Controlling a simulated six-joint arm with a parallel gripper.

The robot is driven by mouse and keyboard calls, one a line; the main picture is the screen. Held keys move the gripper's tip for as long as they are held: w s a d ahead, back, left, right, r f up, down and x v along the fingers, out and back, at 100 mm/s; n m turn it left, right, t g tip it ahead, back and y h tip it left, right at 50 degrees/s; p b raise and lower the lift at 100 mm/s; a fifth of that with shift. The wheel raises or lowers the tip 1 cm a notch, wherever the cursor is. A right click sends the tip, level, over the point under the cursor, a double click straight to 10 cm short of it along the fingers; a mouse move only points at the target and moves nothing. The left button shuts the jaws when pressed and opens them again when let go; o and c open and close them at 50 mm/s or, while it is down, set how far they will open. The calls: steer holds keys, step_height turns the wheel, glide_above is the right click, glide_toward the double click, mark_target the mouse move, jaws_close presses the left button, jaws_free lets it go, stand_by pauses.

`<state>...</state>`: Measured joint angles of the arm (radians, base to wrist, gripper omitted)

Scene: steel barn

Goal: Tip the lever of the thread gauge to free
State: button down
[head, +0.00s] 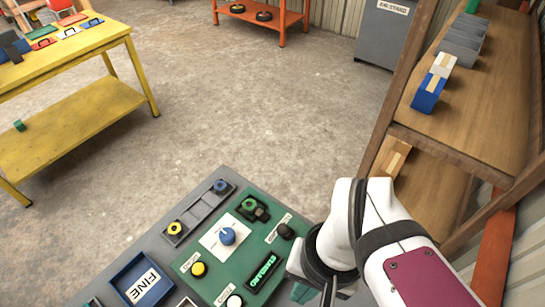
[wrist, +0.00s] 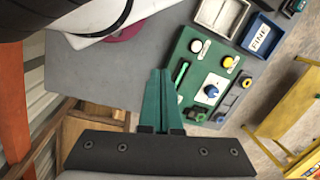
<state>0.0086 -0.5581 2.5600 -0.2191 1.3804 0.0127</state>
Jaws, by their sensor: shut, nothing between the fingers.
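A green panel (head: 188,262) lies on a grey bench top and carries a blue knob (head: 228,236) on a white plate, a yellow button (head: 198,269), a white button (head: 234,300) and a black knob (head: 285,231). A dark fixture with a green round piece (head: 250,204) sits at its far edge. I cannot tell which part is the thread gauge's lever or how it is set. My gripper (wrist: 160,72) is shut and empty, its green fingers beside the panel (wrist: 183,50). In the head view my gripper (head: 302,291) is mostly hidden by my wrist, right of the panel.
A grey tray (head: 198,209) holds a blue and a yellow round piece beyond the panel. A blue tray marked FINE (head: 125,272) stands left of it. Wooden shelves (head: 465,128) stand close on the right. A yellow table (head: 70,110) is farther off, across open floor.

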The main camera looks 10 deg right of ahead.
steer(key=n+g+h, duration=0.1)
steer(key=n+h, duration=0.2)
steer(key=n, duration=1)
glide_above(284, 231)
steer(key=s+a, duration=0.4)
steer(key=w+a+f+n+h, duration=0.2)
steer(key=w+a+f+n, duration=0.1)
steer(key=w+a+n, duration=0.5)
steer(key=shift+n+t, duration=0.3)
steer(key=shift+t, duration=0.1)
steer(key=x, duration=0.3)
steer(key=s+d+x, duration=0.1)
steer(key=x, duration=0.5)
steer(key=shift+s+d, duration=0.25)
steer(key=shift+d, duration=0.15)
steer(key=d, duration=0.3)
steer(key=shift+s+d+f, duration=0.15)
steer(key=shift+s+f, duration=0.05)
steer(key=shift+s+d, duration=0.1)
steer(key=shift+d, duration=0.3)
steer(key=shift+w+d+r+y, duration=0.15)
steer(key=shift+w+d+y, duration=0.1)
steer(key=shift+y, duration=0.25)
